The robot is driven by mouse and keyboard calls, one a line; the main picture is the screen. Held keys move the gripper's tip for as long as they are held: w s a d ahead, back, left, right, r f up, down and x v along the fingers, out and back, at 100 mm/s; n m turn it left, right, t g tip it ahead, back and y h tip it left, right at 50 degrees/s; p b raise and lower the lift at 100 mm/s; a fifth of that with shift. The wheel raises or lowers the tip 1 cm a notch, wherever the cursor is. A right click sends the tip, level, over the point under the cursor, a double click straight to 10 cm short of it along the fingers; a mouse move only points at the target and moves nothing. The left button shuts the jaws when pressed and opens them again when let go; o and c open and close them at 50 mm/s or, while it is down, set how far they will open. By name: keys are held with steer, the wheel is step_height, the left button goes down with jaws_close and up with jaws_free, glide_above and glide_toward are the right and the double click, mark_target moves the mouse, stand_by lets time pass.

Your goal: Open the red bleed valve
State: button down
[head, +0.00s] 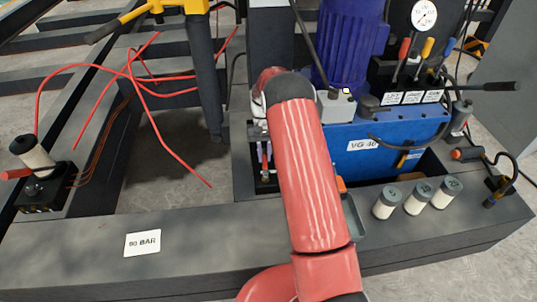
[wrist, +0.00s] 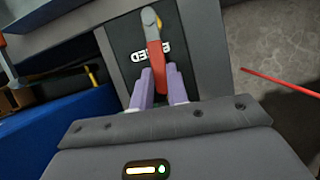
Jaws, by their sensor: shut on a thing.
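The red bleed valve handle (wrist: 154,52) shows in the wrist view as a red lever with a rounded grey pivot end at the top. It lies over a dark plate with white lettering, partly covered by the lever. My gripper (wrist: 161,84) has its two pale purple fingers on either side of the lever's lower end and is shut on it. In the head view my red arm crosses the middle and hides most of the valve area; small red and purple parts beside it are too small to tell apart.
A blue tank (head: 372,148) marked VG 46 carries a purple motor (head: 350,45) and a gauge (head: 424,15). Several pale cylinders (head: 418,199) stand on the front ledge at right. Red hoses (head: 165,146) loop at left, near an 80 BAR label (head: 142,243).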

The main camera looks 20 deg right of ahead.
steer(key=shift+w+a+n, duration=0.1)
steer(key=shift+a+n, duration=0.2)
steer(key=shift+n, duration=0.1)
stand_by(0.3)
steer(key=c, duration=1.4)
jaws_free()
steer(key=shift+o, duration=0.2)
steer(key=shift+r, duration=0.1)
steer(key=v, duration=0.7)
steer(key=shift+w+r, duration=0.2)
steer(key=shift+r, duration=0.05)
steer(key=shift+a, duration=0.1)
